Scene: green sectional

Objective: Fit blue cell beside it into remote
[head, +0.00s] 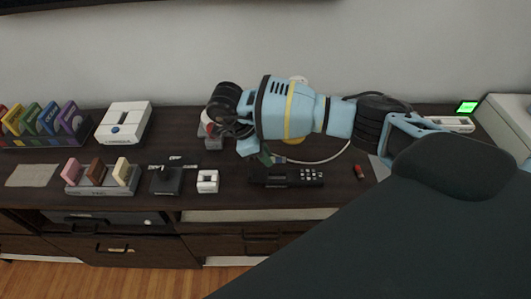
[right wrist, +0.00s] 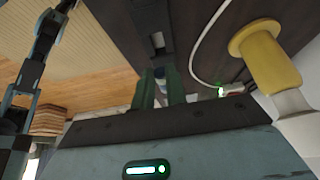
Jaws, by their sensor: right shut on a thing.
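The remote (head: 288,180) lies on the dark cabinet top in the head view, black with pale buttons at its right end. In the right wrist view, a dark body with a pale slot, which looks like the remote (right wrist: 140,22), is ahead of the fingers. My right gripper (head: 267,158) is just above and behind the remote's left half. Its green fingers (right wrist: 162,88) are shut on a small bluish-grey thing, likely the blue cell (right wrist: 161,73), mostly hidden between them. Whether it touches the remote cannot be told. My left gripper is not in view.
A red and black cell (head: 360,172) lies right of the remote. A white cube (head: 207,181), a black block (head: 167,180) and a grey rack (head: 102,188) stand to the left. A white cable (head: 325,160) loops behind the remote. The cabinet's front edge is close.

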